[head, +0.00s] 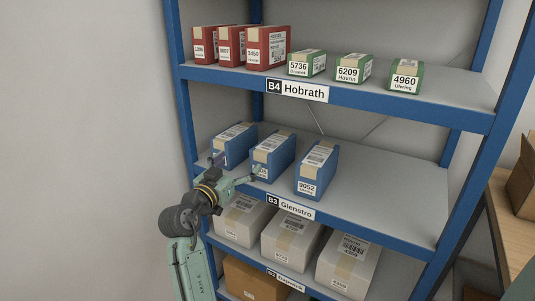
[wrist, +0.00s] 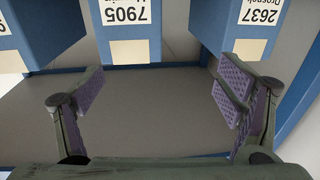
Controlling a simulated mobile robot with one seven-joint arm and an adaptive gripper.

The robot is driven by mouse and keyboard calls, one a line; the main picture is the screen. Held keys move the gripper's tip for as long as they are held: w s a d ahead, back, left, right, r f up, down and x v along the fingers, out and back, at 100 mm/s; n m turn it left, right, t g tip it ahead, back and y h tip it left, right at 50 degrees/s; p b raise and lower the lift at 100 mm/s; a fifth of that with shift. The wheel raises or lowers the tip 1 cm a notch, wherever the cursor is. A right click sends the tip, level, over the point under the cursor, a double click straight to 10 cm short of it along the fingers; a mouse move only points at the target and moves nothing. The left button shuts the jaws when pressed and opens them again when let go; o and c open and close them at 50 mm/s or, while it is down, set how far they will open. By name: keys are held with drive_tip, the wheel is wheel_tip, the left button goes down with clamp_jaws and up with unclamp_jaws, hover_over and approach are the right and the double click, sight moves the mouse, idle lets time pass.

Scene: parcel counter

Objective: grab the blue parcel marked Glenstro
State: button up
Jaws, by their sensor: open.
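Three blue parcels stand in a row on the shelf labelled B3 Glenstro (head: 290,208): a left one (head: 232,141), a middle one (head: 278,152) and a right one (head: 322,165) numbered 9052. No Glenstro is legible on the parcels themselves. The wrist view is upside down and shows blue parcels numbered 7905 (wrist: 125,12) and 2637 (wrist: 236,25), plus part of another (wrist: 40,25) at its left edge. My gripper (head: 238,169) is open and empty in front of the left and middle parcels. In the wrist view its fingers (wrist: 160,92) are spread wide, with nothing between them.
Red boxes (head: 265,47) and green boxes (head: 407,77) stand on the shelf above, labelled B4 Hobrath. White parcels (head: 290,238) and a brown box (head: 252,280) are below. Blue uprights (head: 182,120) frame the rack. The Glenstro shelf is bare right of 9052.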

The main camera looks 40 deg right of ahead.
sight(260, 159)
drive_tip(key=shift+m+g+h, duration=0.3)
drive_tip(key=shift+m+g, duration=0.2)
drive_tip(key=shift+g, duration=0.3)
drive_tip(key=d, duration=0.1)
drive_tip(key=s+d, duration=0.1)
drive_tip(key=d+f, duration=0.1)
drive_tip(key=shift+s+d+p, duration=0.3)
drive_tip(key=shift+d, duration=0.1)
drive_tip(key=p+x, duration=0.1)
drive_tip(key=x, duration=0.2)
drive_tip(key=shift+w+d, duration=0.15)
drive_tip(key=shift+d, duration=0.15)
drive_tip(key=p+x, duration=0.3)
drive_tip(key=x, duration=0.2)
drive_tip(key=shift+d, duration=0.3)
drive_tip(key=shift+w+d+f, duration=0.15)
drive_tip(key=shift+w, duration=0.05)
drive_tip(key=shift+c, duration=0.3)
drive_tip(key=c, duration=1.4)
